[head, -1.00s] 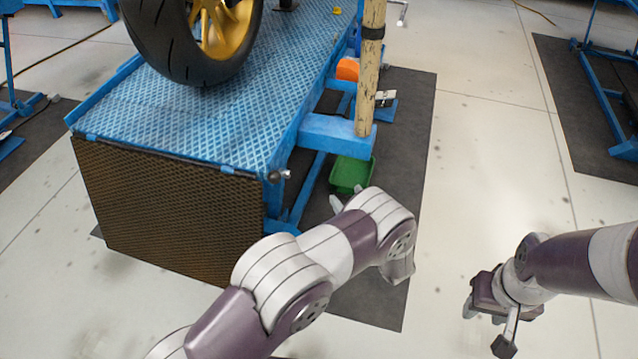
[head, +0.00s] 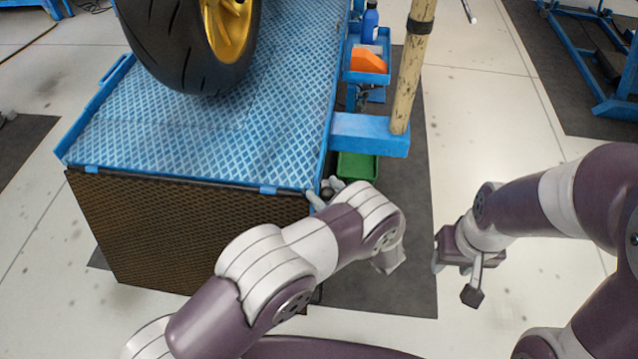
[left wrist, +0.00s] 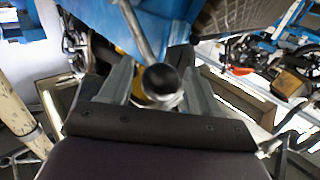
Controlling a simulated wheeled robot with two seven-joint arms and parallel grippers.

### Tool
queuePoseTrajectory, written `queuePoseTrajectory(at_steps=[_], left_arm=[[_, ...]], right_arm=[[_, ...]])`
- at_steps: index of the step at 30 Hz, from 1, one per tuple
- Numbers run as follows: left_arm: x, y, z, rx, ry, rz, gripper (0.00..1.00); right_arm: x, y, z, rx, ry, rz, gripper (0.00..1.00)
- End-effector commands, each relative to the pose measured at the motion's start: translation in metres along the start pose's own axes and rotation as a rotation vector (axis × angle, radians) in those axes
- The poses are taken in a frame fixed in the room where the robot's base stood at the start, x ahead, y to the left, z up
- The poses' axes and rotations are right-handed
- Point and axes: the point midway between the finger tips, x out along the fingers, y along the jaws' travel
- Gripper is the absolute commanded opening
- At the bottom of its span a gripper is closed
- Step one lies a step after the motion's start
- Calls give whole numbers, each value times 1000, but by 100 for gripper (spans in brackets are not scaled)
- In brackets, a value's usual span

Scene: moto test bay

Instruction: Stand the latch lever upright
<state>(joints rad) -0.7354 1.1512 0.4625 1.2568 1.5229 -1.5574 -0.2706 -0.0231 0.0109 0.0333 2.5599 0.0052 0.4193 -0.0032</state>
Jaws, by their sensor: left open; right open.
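The latch lever is a thin metal rod with a dark round knob at the near right corner of the blue lift table (head: 215,140). In the left wrist view the lever's rod (left wrist: 137,35) runs from the top edge down to the knob, which sits between my fingers. In the head view the knob (head: 327,193) shows small beside my left gripper (head: 324,196); most of the rod is hidden there, and I cannot tell its exact tilt. My left gripper's two fingers (left wrist: 157,88) are apart, on either side of the knob. My right gripper (head: 453,272) is open and empty over the floor.
A brown mesh panel (head: 180,235) covers the table's near end. A blue side bracket (head: 370,135), a wooden pole (head: 412,70) and a green bin (head: 357,165) stand right of the corner. A motorcycle wheel (head: 170,50) rests on the table.

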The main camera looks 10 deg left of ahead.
Motion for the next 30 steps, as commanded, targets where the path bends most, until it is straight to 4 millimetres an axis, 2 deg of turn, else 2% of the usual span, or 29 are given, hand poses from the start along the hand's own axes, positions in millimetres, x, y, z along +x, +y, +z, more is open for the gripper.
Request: queuePoseTrajectory(at_steps=[5, 9, 11, 17, 25, 26, 27, 30], left_arm=[[0, 0, 0, 0, 0, 0, 62], [0, 0, 0, 0, 0, 0, 17], [0, 0, 0, 0, 0, 0, 0], [6, 5, -12, 66, -69, -2, 0], [7, 7, -10, 87, -87, -1, 0], [7, 7, -10, 87, -87, -1, 48], [7, 7, -10, 87, -87, -1, 60], [7, 6, -10, 87, -87, 0, 62]], right_arm=[[0, 0, 0, 0, 0, 0, 43], [0, 0, 0, 0, 0, 0, 43], [0, 0, 0, 0, 0, 0, 43], [-13, 0, -2, 0, 0, 0, 43], [-11, 0, -1, 0, 0, 0, 43], [-11, 0, -1, 0, 0, 0, 43], [-11, 0, -1, 0, 0, 0, 43], [-11, 0, -1, 0, 0, 0, 43]])
